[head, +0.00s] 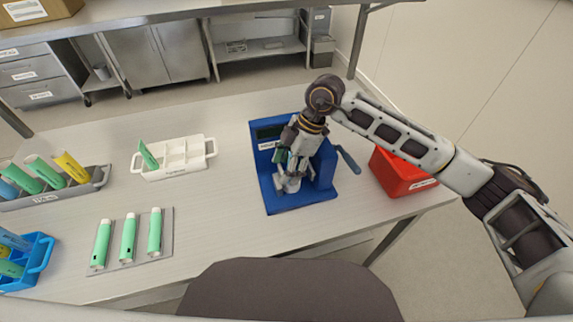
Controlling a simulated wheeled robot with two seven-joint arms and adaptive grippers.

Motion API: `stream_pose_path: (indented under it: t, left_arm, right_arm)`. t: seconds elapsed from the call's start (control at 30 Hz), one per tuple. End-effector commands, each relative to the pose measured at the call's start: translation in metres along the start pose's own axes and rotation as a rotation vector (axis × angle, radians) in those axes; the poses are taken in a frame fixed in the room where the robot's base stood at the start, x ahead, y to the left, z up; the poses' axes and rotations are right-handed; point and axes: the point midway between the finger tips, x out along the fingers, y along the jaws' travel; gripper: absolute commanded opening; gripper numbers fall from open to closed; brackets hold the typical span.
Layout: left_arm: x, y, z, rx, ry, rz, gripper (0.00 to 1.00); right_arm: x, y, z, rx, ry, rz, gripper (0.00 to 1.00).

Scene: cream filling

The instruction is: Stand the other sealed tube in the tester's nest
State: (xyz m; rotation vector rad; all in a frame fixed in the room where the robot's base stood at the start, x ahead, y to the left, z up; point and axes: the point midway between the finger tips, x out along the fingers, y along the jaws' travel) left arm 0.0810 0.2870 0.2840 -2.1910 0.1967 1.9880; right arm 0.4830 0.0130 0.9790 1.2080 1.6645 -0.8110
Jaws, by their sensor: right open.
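The blue tester (320,190) stands right of the table's middle, with a dark screen, a lever on its right and a pale round nest (290,185) at its front. My right gripper (291,171) points down right over the nest, and its jaws are open. Bits of green (279,155) show at the fingers, seemingly a tube standing at the nest, mostly hidden by the gripper. Another green tube (148,155) leans in the left end of the white compartment tray (180,172). I cannot tell if it is sealed. My left gripper is not in view.
Three green tubes with white ends lie on a grey mat (168,226). A grey rack (100,180) at the left holds blue, green and yellow tubes. A blue tote (42,256) sits front left. A red bin (388,168) stands right of the tester.

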Motion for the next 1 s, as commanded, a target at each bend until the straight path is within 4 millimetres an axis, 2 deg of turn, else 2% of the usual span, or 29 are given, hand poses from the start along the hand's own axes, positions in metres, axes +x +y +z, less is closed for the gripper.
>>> stream_pose_path:
  t: [0.1,0.2,0.23,0.57,1.0]
  left_arm:
    - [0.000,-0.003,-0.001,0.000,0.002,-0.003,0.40]
    - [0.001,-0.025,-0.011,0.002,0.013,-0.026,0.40]
    - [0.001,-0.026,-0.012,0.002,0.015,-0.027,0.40]
    - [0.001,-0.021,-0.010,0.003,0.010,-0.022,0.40]
    - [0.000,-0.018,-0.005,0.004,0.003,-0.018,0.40]
  right_arm:
    - [-0.001,0.001,0.000,0.000,0.000,0.002,0.62]
    - [-0.001,0.001,0.000,-0.001,0.001,0.003,0.62]
    - [-0.002,0.001,0.000,-0.001,0.001,0.003,0.62]
    - [-0.020,0.001,-0.001,-0.001,0.002,0.005,0.62]
    - [-0.068,0.001,0.001,0.000,0.002,0.003,0.62]
